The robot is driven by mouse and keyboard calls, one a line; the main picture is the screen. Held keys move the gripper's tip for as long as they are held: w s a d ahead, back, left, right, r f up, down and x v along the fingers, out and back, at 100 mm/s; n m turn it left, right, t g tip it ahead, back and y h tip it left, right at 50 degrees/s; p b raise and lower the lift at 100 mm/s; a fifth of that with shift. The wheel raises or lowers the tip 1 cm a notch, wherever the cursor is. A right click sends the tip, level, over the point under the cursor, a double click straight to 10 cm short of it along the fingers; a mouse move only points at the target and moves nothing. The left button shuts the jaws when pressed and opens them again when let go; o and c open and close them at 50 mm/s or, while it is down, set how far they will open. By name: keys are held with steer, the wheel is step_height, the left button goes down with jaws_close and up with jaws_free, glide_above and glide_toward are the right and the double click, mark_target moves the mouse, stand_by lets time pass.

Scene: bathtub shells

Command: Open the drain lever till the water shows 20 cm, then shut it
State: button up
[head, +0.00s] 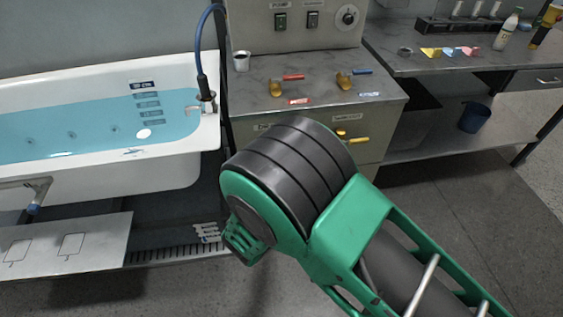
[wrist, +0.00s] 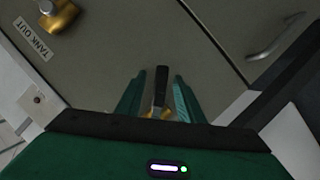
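The white bathtub (head: 185,165) holds blue water (head: 70,125). A scale of several dark plates (head: 147,105) is on its back wall; the top plate is above the water and lower ones are under it. I cannot read the figures. In the wrist view my gripper (wrist: 158,80) is open, its green fingers on both sides of a dark lever (wrist: 160,85) with yellow near its lower end. Gaps show between lever and fingers. No label on this lever is readable, so I cannot confirm it is the drain lever. My arm hides gripper and lever in the head view.
A brass valve (wrist: 60,14) marked TANK OUT is at the wrist view's upper left. A bench (head: 440,65) stands right.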

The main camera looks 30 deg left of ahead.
steer(key=v, duration=0.9)
steer(key=shift+s, duration=0.2)
steer(key=shift+d, duration=0.1)
